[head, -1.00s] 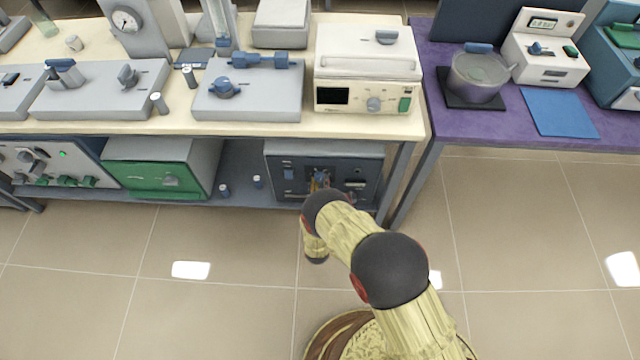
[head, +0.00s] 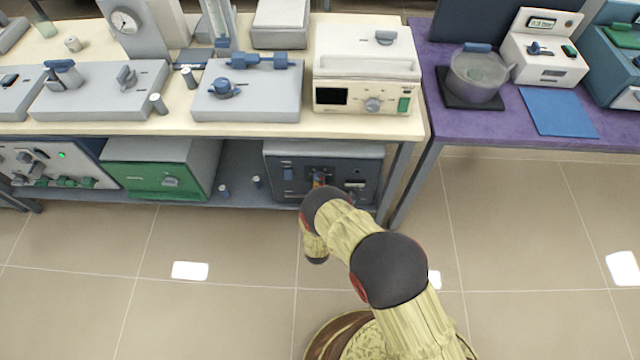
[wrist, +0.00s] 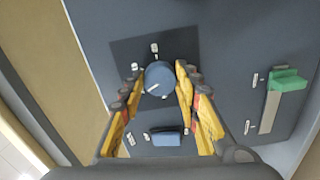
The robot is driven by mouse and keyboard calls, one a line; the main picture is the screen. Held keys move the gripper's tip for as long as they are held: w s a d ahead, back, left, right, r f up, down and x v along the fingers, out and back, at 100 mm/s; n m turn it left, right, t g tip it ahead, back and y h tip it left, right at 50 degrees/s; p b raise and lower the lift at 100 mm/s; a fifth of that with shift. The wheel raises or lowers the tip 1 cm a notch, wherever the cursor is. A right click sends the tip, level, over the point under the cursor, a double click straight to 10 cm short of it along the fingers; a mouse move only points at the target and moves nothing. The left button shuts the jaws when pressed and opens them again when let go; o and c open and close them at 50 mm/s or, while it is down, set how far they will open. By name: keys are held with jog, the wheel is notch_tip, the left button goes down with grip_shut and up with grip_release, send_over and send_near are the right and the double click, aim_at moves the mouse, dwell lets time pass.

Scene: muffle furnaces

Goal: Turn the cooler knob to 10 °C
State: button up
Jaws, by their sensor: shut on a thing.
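The cooler (head: 272,178) is the dark box on the low shelf in the head view, mostly clear except where my arm covers its lower front. Its round blue knob (wrist: 159,73) shows in the wrist view on a dark square panel with small white marks around it. A white pointer line on the knob points to the lower left of the picture. The marks are too small to read. My gripper (wrist: 158,80) is shut on the knob, with one yellow finger on its left and one on its right. In the head view my gripper (head: 319,179) is largely hidden behind my wrist.
Below the knob is a blue switch (wrist: 165,137). To its right is a green-ended lever (wrist: 287,80). A green-fronted box (head: 150,178) stands left of the cooler on the shelf, with small cylinders between. The bench leg (head: 395,185) stands close on the right.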

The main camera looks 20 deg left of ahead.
jog(key=shift+s+n, duration=0.1)
jog(key=shift+n, duration=0.4)
jog(key=o, duration=1.2)
jog(key=shift+c, duration=0.2)
jog(key=v, duration=1.2)
